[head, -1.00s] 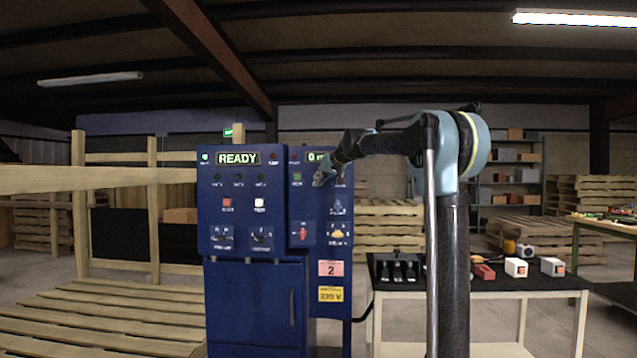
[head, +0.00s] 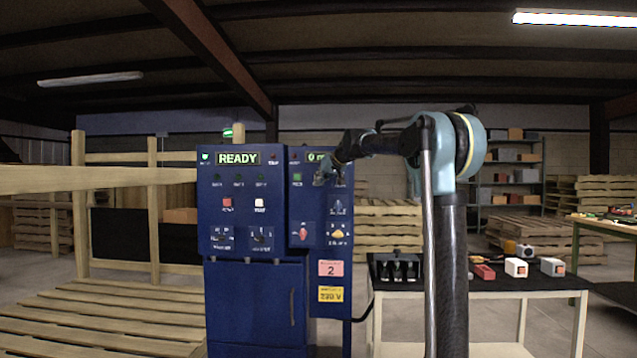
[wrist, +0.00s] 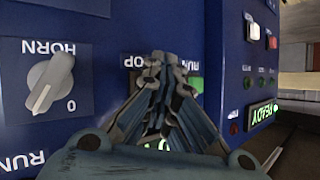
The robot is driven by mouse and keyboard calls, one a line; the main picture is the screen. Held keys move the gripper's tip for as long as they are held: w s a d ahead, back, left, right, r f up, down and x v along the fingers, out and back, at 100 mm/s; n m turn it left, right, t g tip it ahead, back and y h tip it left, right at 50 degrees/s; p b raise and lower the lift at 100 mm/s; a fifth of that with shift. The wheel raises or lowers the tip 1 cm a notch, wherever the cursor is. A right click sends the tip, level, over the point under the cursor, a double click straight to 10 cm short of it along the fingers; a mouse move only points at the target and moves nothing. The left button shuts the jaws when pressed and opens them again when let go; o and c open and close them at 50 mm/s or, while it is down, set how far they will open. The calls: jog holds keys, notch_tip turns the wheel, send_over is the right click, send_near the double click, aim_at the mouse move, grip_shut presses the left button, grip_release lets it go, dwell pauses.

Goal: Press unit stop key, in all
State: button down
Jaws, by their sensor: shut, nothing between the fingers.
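The blue control cabinet (head: 255,300) stands left of my arm, with a smaller panel on its right side. My gripper (head: 319,180) is shut and empty in front of that panel's upper part. In the wrist view the closed fingertips (wrist: 165,62) cover the place under a partly hidden label ending in "OP" (wrist: 133,62). The key under this label is hidden, and I cannot tell whether the fingers touch it. A green button (wrist: 195,84) under a RUN label shows just right of the fingers; it also shows in the head view (head: 297,177).
A grey HORN knob (wrist: 50,82) is left of the fingers. The main panel has a READY display (head: 238,158), a red button (head: 227,202) and a white button (head: 260,203). A black-topped table (head: 505,283) with small boxes stands to the right. Wooden pallets lie at left.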

jog(key=shift+s, duration=0.95)
jog(key=shift+s, duration=0.1)
jog(key=s, duration=0.4)
jog(key=shift+s+a, duration=0.15)
jog(key=shift+s, duration=0.2)
jog(key=shift+s+f, duration=0.1)
dwell(0.6)
jog(key=s+d+f+m+g+h, duration=0.1)
jog(key=s+d+f+g+h, duration=0.1)
jog(key=s+d+f, duration=0.7)
jog(key=s+d+f+m+g+h, duration=0.1)
jog(key=s+d+f, duration=0.8)
jog(key=s+f, duration=1.3)
jog(key=s+d+f+m+g+h, duration=0.2)
jog(key=s+d+f+g+h, duration=0.2)
jog(key=s+d+f, duration=0.5)
jog(key=s+f, duration=0.7)
jog(key=s, duration=0.3)
jog(key=shift+s+f+g, duration=0.2)
jog(key=shift+f+g, duration=0.05)
jog(key=shift+g, duration=0.15)
